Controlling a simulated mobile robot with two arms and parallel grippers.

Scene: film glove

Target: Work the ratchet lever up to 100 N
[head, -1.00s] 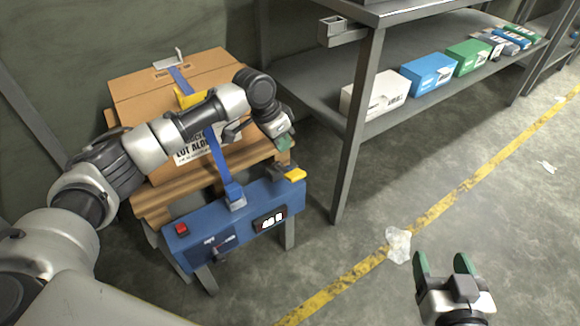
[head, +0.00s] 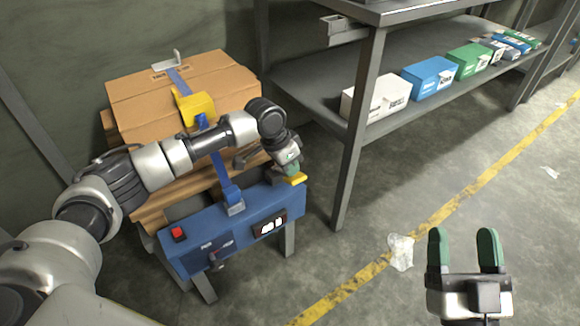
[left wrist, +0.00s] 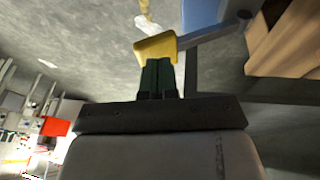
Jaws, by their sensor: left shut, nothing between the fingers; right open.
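The blue tension tester (head: 232,238) stands in front of a strapped carton, with a red button, a small slider and a display (head: 270,226) whose digits I cannot read. The ratchet lever's yellow grip (head: 294,180) sticks out past its right end. In the left wrist view the yellow grip (left wrist: 157,46) sits on a grey lever bar (left wrist: 210,33). My left gripper (head: 291,168) is shut and empty, its fingertips (left wrist: 157,68) right at the yellow grip; contact is unclear. My right gripper (head: 464,240) is open and empty over the floor.
A blue strap (head: 221,173) runs over the carton (head: 145,105) past a yellow corner guard (head: 197,106); the carton rests on wooden boards. A metal shelf with several small boxes (head: 431,76) stands right, its post (head: 357,130) near the tester.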

